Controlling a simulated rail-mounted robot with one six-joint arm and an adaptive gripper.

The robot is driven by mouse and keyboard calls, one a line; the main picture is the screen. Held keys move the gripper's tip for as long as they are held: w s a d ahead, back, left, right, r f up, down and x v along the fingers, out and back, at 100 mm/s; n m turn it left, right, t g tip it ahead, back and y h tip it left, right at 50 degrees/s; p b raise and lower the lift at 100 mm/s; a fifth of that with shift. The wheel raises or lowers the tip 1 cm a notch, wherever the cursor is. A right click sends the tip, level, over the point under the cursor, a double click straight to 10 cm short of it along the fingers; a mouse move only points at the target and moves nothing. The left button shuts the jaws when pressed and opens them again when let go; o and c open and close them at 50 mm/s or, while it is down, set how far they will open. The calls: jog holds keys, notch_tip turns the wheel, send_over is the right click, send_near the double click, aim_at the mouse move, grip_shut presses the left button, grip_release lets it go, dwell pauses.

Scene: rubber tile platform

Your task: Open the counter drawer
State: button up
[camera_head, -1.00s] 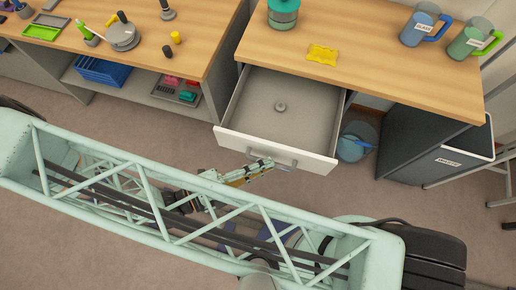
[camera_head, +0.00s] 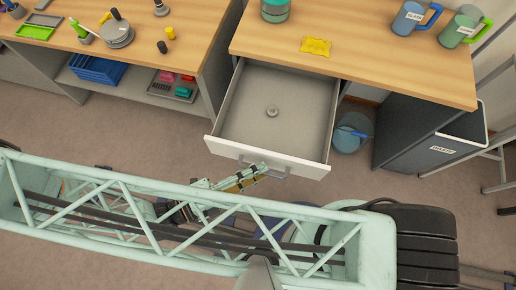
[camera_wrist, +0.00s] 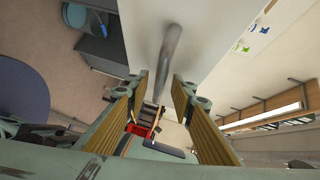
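The counter drawer (camera_head: 300,100) is pulled well out from under the wooden counter, and its grey inside shows. Its white front (camera_head: 308,166) carries a metal bar handle (camera_head: 279,174), also seen in the wrist view (camera_wrist: 171,52). My gripper (camera_head: 262,169) is at the handle, below the drawer front. In the wrist view my gripper (camera_wrist: 160,78) has its two yellow-sided fingers on either side of the bar. The fingers stand apart, with narrow gaps seen beside the bar. Whether a fingertip touches the bar is not clear.
A small round grey object (camera_head: 272,111) lies in the drawer. A yellow item (camera_head: 316,46) and labelled mugs (camera_head: 414,18) stand on the counter (camera_head: 370,58). A dark waste bin (camera_head: 418,143) and a blue-grey bucket (camera_head: 349,138) stand to the right.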

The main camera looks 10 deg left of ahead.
jog(key=shift+s+a, duration=0.1)
jog(key=v, duration=1.1)
jog(key=shift+s+a, duration=0.25)
jog(key=shift+a, duration=0.05)
jog(key=shift+f, duration=0.1)
dwell(0.5)
